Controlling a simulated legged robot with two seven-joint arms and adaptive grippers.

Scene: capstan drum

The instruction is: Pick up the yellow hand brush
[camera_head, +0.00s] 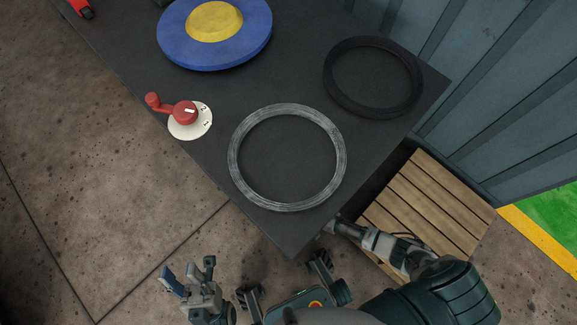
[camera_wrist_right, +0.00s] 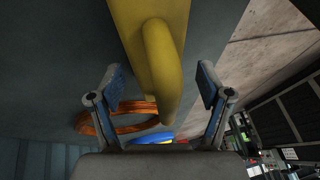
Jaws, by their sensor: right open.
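In the right wrist view a yellow object with a rounded, bent handle, which looks like the yellow hand brush (camera_wrist_right: 162,60), comes down from the top edge. My right gripper (camera_wrist_right: 160,84) is open, with one blue-padded finger on each side of the handle. I see no grip on it; whether a finger touches it I cannot tell. In the head view my right arm reaches to the table's near corner, its fingertips are hidden there, and no brush shows. My left gripper (camera_head: 190,270) is open and empty over the floor, left of that corner.
The dark table (camera_head: 290,235) carries a grey ring (camera_head: 238,160), a black ring (camera_head: 328,90), a blue disc (camera_head: 175,45) with a yellow centre, and a red crank (camera_head: 184,112). A wooden pallet (camera_head: 440,200) lies right of it. An orange coil (camera_wrist_right: 90,122) shows in the wrist view.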

